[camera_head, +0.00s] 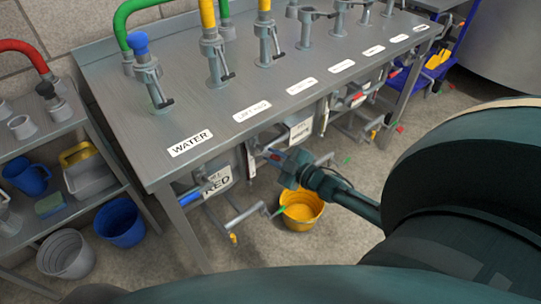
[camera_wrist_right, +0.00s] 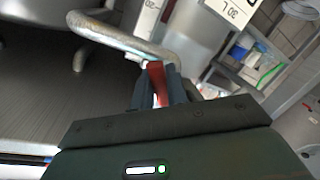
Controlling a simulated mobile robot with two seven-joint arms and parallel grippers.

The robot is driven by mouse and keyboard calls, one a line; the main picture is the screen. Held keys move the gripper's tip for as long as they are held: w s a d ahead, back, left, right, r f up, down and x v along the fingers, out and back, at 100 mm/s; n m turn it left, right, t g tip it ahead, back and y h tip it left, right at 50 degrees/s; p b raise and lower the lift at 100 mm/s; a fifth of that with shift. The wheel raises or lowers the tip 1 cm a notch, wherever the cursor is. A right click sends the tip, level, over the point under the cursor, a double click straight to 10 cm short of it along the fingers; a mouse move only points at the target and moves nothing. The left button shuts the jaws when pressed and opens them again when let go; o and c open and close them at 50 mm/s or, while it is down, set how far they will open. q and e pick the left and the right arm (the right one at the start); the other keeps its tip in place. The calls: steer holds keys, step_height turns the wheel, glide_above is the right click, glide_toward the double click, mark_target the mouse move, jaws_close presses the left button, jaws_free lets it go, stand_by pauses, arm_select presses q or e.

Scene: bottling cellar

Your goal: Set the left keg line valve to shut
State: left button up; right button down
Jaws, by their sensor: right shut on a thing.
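The bench label reading LEFT KEG (camera_head: 252,111) is on the front edge of the grey bench, right of the WATER label (camera_head: 190,142). Below it, my right gripper (camera_head: 277,160) is at the pipework under the bench edge. In the right wrist view, a red valve handle (camera_wrist_right: 157,82) stands between the closed fingers of my right gripper (camera_wrist_right: 158,92). A bent grey pipe (camera_wrist_right: 125,40) runs just beyond it. The fingers hide part of the handle, and I cannot tell its exact setting. My left gripper is not in view.
A blue handle (camera_head: 190,197) is under the WATER label, and another red handle (camera_head: 357,97) is farther right. A yellow bucket (camera_head: 300,210) stands on the floor below my gripper.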

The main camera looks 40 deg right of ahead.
steer(key=shift+d+r+n+p, duration=0.45)
steer(key=shift+r+n+p, duration=0.1)
steer(key=shift+n, duration=0.35)
steer(key=shift+d+r+n+h, duration=0.15)
steer(key=shift+n+h, duration=0.25)
steer(key=shift+d+r+n+p, duration=0.15)
steer(key=shift+n+p, duration=0.15)
steer(key=shift+p, duration=0.2)
steer(key=shift+r+n, duration=0.2)
steer(key=shift+n, duration=0.2)
steer(key=shift+d+r+n+g+h+p, duration=0.3)
steer(key=shift+r+n+h+p, duration=0.2)
steer(key=shift+n+p, duration=0.45)
steer(key=shift+r+n, duration=0.35)
steer(key=shift+n, duration=0.3)
steer(key=shift+d+r+n+h, duration=0.1)
steer(key=shift+r+n+h, duration=0.2)
steer(key=shift+n, duration=0.3)
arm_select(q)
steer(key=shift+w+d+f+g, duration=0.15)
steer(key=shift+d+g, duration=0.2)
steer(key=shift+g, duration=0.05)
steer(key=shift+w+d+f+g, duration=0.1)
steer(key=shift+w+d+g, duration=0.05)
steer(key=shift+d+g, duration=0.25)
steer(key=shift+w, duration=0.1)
arm_select(e)
steer(key=shift+r, duration=0.1)
